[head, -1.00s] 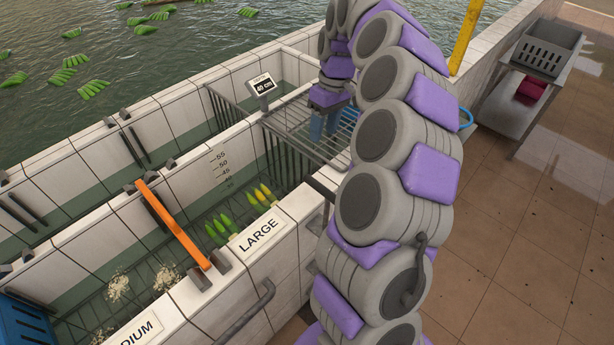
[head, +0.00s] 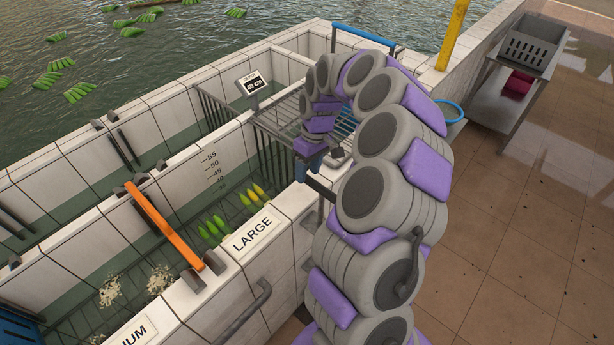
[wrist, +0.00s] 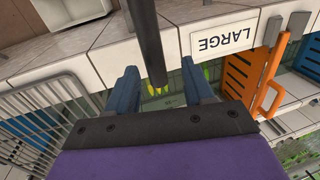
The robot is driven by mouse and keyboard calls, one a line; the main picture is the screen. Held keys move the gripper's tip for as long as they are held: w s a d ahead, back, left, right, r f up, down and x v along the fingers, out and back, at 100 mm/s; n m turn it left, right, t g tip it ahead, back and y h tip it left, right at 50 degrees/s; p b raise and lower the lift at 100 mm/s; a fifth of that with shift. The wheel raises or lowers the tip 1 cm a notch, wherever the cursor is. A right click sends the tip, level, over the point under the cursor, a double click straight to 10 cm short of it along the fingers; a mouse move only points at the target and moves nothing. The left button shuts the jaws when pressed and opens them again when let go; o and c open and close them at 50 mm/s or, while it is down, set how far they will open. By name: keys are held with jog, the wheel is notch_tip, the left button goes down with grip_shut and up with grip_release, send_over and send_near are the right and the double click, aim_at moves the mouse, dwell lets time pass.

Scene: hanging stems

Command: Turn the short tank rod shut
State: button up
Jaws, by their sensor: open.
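A dark rod (wrist: 149,40) runs down from the top of the wrist view, its end lying between the blue fingers of my gripper (wrist: 161,80). I cannot tell whether it touches either finger. In the head view, a short dark bar (head: 319,188) stands by the tank wall just below my gripper (head: 310,166); it looks like the same rod. My gripper is open, with a gap on both sides of the rod. No label naming a short tank is readable.
The LARGE sign (head: 252,234) is on the front wall. An orange gate (head: 163,227) lies across the tanks to the left. A grey crate (head: 532,48) stands on a table at the right.

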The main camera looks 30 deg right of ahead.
jog(key=shift+f, duration=0.65)
jog(key=shift+s+d+f, duration=0.1)
jog(key=shift+d+f, duration=0.4)
jog(key=shift+f, duration=0.1)
jog(key=shift+a, duration=0.3)
jog(key=shift+c, duration=0.3)
jog(key=shift+a, duration=0.2)
jog(key=c, duration=0.3)
jog(key=shift+d, duration=0.15)
grip_shut()
